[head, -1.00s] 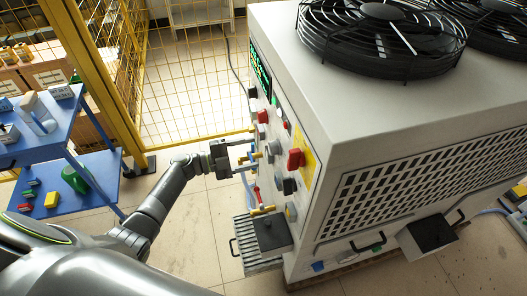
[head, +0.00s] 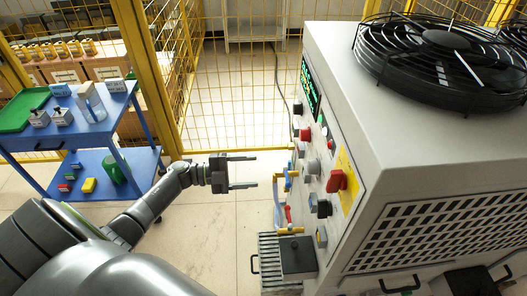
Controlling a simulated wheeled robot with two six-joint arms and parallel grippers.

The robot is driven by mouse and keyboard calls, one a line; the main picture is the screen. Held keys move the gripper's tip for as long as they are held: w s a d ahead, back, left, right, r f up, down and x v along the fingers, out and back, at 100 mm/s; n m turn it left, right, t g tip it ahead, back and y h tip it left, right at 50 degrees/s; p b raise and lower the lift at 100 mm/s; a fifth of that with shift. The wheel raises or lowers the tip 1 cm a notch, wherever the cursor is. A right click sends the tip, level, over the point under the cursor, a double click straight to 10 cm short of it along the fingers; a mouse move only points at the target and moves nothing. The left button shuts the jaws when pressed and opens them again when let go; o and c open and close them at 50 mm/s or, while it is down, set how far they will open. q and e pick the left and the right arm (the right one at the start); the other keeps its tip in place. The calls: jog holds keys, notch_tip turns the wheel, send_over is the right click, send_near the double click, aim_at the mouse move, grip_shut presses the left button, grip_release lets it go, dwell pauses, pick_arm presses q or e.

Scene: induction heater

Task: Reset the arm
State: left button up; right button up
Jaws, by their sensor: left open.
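My left arm (head: 150,208) reaches in from the lower left. Its left gripper (head: 254,171) is open and empty, its two fingers pointing right toward the induction heater (head: 400,110). The fingertips are apart from the front panel's knobs, with floor visible behind them. The panel carries a red rotary switch (head: 337,181), several buttons, a green-lit display (head: 311,90) and yellow-handled valves (head: 291,174) with blue and red hoses. My right gripper is not in view.
A blue cart (head: 70,137) stands at the left with a green tray (head: 24,109), bottles and small blocks. A yellow mesh fence (head: 225,90) runs behind. A slatted grate (head: 271,262) sits low before the heater. Floor between cart and heater is clear.

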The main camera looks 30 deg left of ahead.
pick_arm(q)
jog(key=s+a+f+n+t+y, duration=0.1)
jog(key=s+a+f+n+y, duration=0.2)
jog(key=f+n+y, duration=0.45)
jog(key=s+a+f+n+t+y, duration=0.15)
jog(key=s+f+n, duration=0.25)
jog(key=f, duration=0.7)
jog(key=s+a+f+n+y, duration=0.3)
jog(key=f+n+y, duration=0.3)
jog(key=f, duration=0.3)
jog(key=s+d+f+n+g, duration=0.2)
jog(key=s+f, duration=0.3)
jog(key=s, duration=0.5)
jog(key=s+d+f+n+g, duration=0.2)
jog(key=s+f+g, duration=0.3)
jog(key=s, duration=0.6)
jog(key=s+d+f+n+g+y, duration=0.1)
jog(key=s+d+f+g, duration=0.3)
jog(key=s, duration=0.7)
notch_tip(320, 180, down, 3)
jog(key=shift+s+d+r+n, duration=0.15)
jog(key=shift+d+n, duration=0.1)
jog(key=shift+n, duration=0.3)
